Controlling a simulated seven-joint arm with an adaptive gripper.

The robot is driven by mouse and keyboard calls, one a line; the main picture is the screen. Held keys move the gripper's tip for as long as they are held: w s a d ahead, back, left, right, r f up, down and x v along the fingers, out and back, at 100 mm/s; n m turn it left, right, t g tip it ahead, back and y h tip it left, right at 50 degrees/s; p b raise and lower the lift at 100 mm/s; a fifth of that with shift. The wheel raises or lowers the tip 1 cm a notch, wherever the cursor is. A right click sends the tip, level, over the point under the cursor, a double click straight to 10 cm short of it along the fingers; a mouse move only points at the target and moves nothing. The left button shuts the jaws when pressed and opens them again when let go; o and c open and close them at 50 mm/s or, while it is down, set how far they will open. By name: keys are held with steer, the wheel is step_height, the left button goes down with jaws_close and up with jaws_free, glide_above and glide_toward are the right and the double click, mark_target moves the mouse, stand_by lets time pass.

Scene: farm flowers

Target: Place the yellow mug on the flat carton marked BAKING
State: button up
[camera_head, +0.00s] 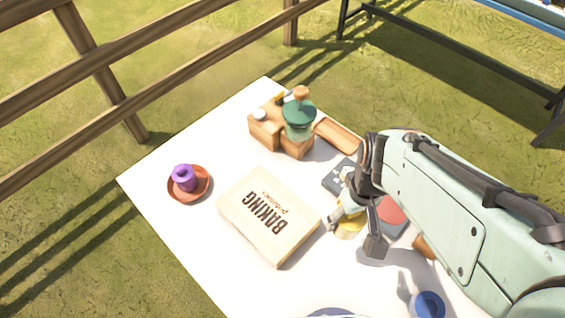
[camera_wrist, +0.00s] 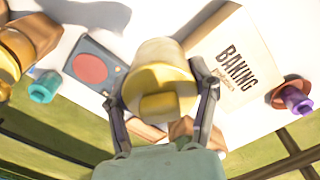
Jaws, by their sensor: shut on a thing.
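The yellow mug (camera_wrist: 158,62) is between the two fingers of my gripper (camera_wrist: 163,92) in the wrist view. My gripper is shut on it. In the head view, the mug (camera_head: 350,229) is mostly hidden by my gripper (camera_head: 352,222), just right of the carton. I cannot tell how high it is above the table. The flat tan carton marked BAKING (camera_head: 253,228) lies on the white table, its top bare. It also shows in the wrist view (camera_wrist: 215,50), right of the mug and partly covered by it.
A purple mug (camera_head: 184,178) stands on a red-brown saucer (camera_head: 189,196) left of the carton. A wooden holder (camera_head: 265,130) and a green-lidded jar (camera_head: 299,118) stand behind. A dark panel with a red disc (camera_head: 392,211) and a blue mug (camera_head: 427,305) are to the right.

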steer(key=s+a+r+n, duration=0.35)
steer(key=a+n, duration=0.25)
steer(key=a, duration=0.3)
glide_above(266, 209)
steer(key=f, duration=0.9)
steer(key=shift+s+d+f, duration=0.2)
steer(key=shift+s+f, duration=0.05)
steer(key=shift+s, duration=0.05)
steer(key=shift+w+a+f, duration=0.1)
steer(key=shift+w+f, duration=0.05)
steer(key=shift+f, duration=0.8)
steer(key=shift+w+a+f, duration=0.1)
steer(key=shift+w+f, duration=0.05)
steer(key=shift+f, duration=0.8)
steer(key=shift+f, duration=0.1)
steer(key=o, duration=1.2)
steer(key=shift+d, duration=0.1)
